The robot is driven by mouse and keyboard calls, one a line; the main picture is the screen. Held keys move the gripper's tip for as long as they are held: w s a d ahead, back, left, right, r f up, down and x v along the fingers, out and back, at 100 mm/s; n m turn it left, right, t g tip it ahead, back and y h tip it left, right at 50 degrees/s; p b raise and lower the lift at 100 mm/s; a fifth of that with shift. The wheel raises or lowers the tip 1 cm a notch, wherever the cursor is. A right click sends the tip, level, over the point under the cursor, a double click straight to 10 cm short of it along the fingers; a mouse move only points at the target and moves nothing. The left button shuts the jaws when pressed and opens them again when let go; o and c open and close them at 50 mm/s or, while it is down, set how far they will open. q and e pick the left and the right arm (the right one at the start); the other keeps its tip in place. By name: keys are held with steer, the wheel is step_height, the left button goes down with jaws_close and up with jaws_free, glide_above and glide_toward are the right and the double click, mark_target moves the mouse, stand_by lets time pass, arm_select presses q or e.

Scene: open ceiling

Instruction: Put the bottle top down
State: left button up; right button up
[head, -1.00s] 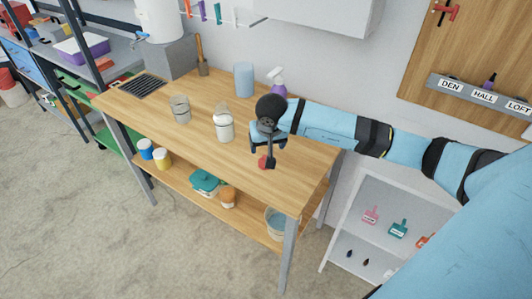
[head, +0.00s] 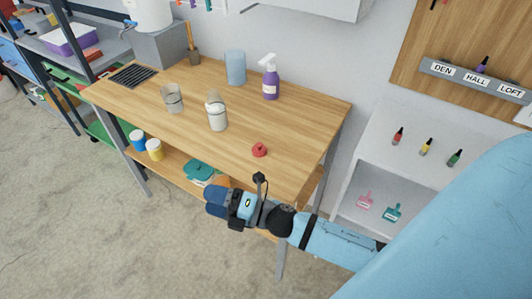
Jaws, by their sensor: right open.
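A small red top (head: 259,149) lies on the wooden workbench (head: 290,120), near its front edge on the right part. Nothing touches it. My right gripper (head: 213,202) is open and empty, in front of the bench edge, below and left of the red top in the picture and apart from it. Its blue fingers point left. My left gripper is not in view.
Two pale containers (head: 216,112) (head: 173,98), a blue cylinder (head: 235,67) and a purple spray bottle (head: 270,80) stand on the bench. A lower shelf holds a teal container (head: 199,172) and small pots. A white shelf unit (head: 372,165) stands to the right.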

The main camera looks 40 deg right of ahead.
steer(key=s+d+f+m+g+h, duration=0.2)
steer(key=s+f+m+h, duration=0.3)
steer(key=f+m, duration=0.3)
steer(key=s+d+f+m+g+h, duration=0.2)
steer(key=s+f+m, duration=0.5)
steer(key=m, duration=0.9)
step_height(320, 180, down, 2)
steer(key=d+h, duration=0.1)
steer(key=h, duration=0.1)
steer(key=shift+s+d+f+m+h, duration=0.2)
steer(key=shift+s+f+m+h, duration=0.1)
steer(key=shift+h, duration=0.1)
steer(key=shift+r, duration=0.1)
step_height(320, 180, up, 8)
steer(key=p, duration=0.8)
steer(key=shift+d+p, duration=0.2)
steer(key=shift+p, duration=0.15)
steer(key=shift+r, duration=0.3)
